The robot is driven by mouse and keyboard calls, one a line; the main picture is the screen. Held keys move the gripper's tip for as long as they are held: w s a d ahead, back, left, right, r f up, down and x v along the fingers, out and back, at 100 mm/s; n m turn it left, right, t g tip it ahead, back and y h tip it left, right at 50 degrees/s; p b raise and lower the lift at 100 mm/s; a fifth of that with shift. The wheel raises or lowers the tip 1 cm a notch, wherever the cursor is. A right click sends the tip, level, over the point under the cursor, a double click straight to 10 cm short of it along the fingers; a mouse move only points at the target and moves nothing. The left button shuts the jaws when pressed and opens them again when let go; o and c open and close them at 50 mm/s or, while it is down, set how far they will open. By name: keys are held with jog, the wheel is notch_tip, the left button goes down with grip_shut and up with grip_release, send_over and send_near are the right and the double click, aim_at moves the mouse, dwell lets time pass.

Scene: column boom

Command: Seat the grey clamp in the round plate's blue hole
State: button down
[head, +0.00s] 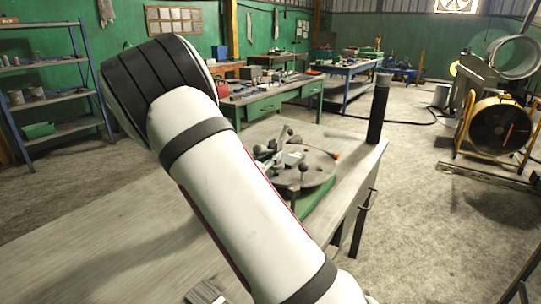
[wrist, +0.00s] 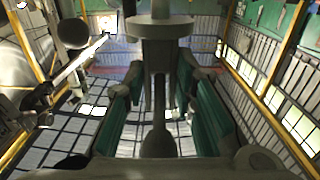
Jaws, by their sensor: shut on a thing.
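The round grey plate (head: 318,172) lies on the workbench in the head view, partly hidden by my arm. Dark ball knobs and small clamp-like parts crowd its left side. My gripper (wrist: 158,112) shows in the wrist view, with a green-padded finger on each side of a grey clamp (wrist: 160,28). The clamp has a wide round collar and a narrow stem between the fingers. In the head view I cannot clearly separate the gripper from the parts on the plate. I cannot make out the blue hole in either view, nor whether the clamp touches the plate.
A dark upright cylinder (head: 378,108) stands at the workbench's far right corner. A dark ball knob (wrist: 73,32) and a pale bar (wrist: 75,62) are close on the left in the wrist view. The workbench's left side (head: 110,240) is mostly clear.

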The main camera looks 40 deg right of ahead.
jog(key=shift+f+b, duration=0.8)
jog(key=shift+f, duration=0.7)
jog(key=c, duration=1.6)
grip_release()
jog(key=shift+r, duration=0.15)
jog(key=shift+r+p, duration=2.2)
jog(key=shift+r, duration=1.4)
jog(key=o, duration=0.5)
jog(key=shift+o, duration=0.2)
